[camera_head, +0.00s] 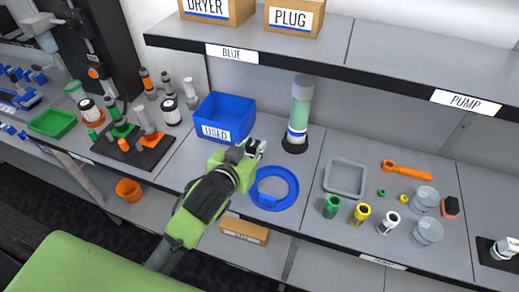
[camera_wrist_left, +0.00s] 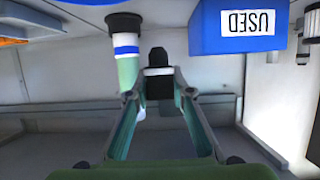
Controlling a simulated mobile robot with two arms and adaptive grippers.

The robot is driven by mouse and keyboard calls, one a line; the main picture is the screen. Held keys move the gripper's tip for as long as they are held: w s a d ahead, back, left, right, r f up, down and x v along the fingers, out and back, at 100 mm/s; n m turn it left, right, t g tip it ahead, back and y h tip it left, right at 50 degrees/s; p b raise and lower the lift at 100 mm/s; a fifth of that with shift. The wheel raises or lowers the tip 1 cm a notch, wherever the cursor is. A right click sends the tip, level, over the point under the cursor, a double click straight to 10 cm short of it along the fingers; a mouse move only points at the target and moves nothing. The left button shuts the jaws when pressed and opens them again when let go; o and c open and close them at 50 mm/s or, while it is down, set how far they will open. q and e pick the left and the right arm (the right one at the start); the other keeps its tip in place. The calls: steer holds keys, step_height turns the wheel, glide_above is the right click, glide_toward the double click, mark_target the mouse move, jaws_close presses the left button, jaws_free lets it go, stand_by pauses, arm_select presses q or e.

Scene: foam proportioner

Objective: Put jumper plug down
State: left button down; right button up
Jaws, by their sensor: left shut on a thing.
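My left gripper (camera_head: 250,150) reaches in from the lower left and is shut on a small black and white piece, apparently the jumper plug (camera_wrist_left: 157,62). In the left wrist view the plug sits between the tips of my left gripper (camera_wrist_left: 159,92), its black end pointing away from the palm. In the head view the gripper is above the bench, in front of the blue USED bin (camera_head: 223,117) and just behind the blue ring tray (camera_head: 262,203). The plug appears clear of both. My right gripper is not in view.
A green-filled cylinder (camera_head: 300,110) on a black base stands just behind the gripper. A grey square tray (camera_head: 345,176), an orange wrench (camera_head: 406,169), coloured fittings and clear cups lie right. A black stand (camera_head: 135,147) is left. A shelf (camera_head: 340,55) overhangs the back.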

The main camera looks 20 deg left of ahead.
mark_target(248, 148)
arm_select(q)
steer(key=v, duration=0.7)
steer(key=shift+s+a+r, duration=0.15)
steer(key=shift+s+a, duration=0.05)
steer(key=shift+a, duration=0.15)
steer(key=s+r+m+g+h, duration=0.5)
steer(key=s+m+h, duration=0.1)
steer(key=m+h, duration=0.4)
steer(key=shift+g+h, duration=0.4)
